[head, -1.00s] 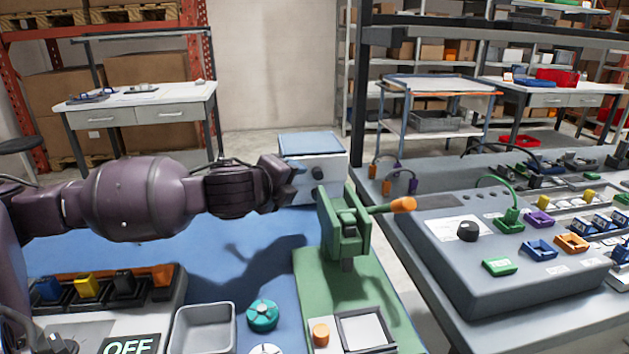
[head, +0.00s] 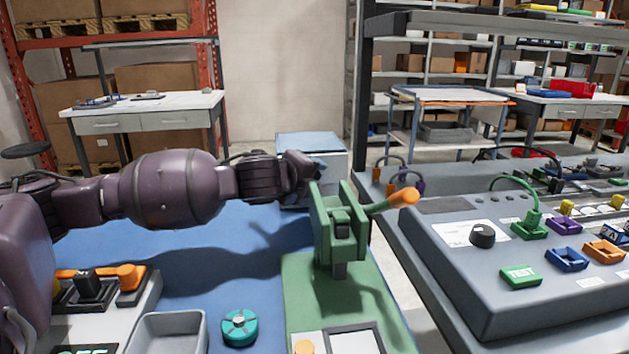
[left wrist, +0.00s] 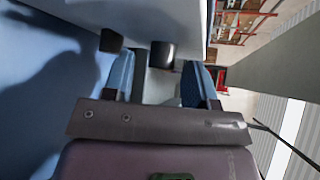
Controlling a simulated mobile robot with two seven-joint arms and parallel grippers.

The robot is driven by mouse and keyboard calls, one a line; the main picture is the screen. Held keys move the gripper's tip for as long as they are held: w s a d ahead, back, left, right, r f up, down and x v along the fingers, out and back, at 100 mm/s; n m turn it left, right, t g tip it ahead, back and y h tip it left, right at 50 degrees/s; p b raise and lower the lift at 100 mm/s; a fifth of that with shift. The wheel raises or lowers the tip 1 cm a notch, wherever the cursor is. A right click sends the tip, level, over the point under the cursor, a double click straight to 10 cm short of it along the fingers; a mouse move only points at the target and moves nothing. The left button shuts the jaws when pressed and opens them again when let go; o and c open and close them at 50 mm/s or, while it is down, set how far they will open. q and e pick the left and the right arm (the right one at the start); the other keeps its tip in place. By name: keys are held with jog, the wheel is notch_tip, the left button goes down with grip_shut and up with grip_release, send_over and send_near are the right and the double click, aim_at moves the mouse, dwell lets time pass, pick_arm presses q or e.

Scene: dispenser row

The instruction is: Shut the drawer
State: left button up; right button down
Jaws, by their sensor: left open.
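A small pale cabinet with a blue-grey top (head: 310,143) stands at the far end of the blue table. Its front is largely hidden in the head view by my left gripper and a green press. In the left wrist view the cabinet's pale face (left wrist: 150,14) shows with two dark knobs, one (left wrist: 110,41) smaller and one (left wrist: 162,54) larger. My left gripper (left wrist: 158,82) is open, its blue fingers apart and pointing at the cabinet, with the larger knob ahead between them. I cannot tell whether they touch, or how far a drawer stands out. My right gripper is not in view.
A grey tray (head: 168,333), a teal knob (head: 240,327) and a switch panel are nearer. A grey console (head: 500,270) fills the right.

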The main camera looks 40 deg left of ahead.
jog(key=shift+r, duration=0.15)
pick_arm(q)
jog(key=shift+c, duration=0.5)
grip_shut()
jog(key=shift+w+a+r+p, duration=0.15)
jog(key=shift+w+a+p, duration=0.2)
jog(key=shift+w+a, duration=0.2)
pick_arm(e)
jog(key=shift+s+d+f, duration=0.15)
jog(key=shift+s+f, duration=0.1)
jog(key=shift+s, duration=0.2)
pick_arm(q)
jog(key=shift+o, duration=0.5)
grip_release()
jog(key=shift+a, duration=0.1)
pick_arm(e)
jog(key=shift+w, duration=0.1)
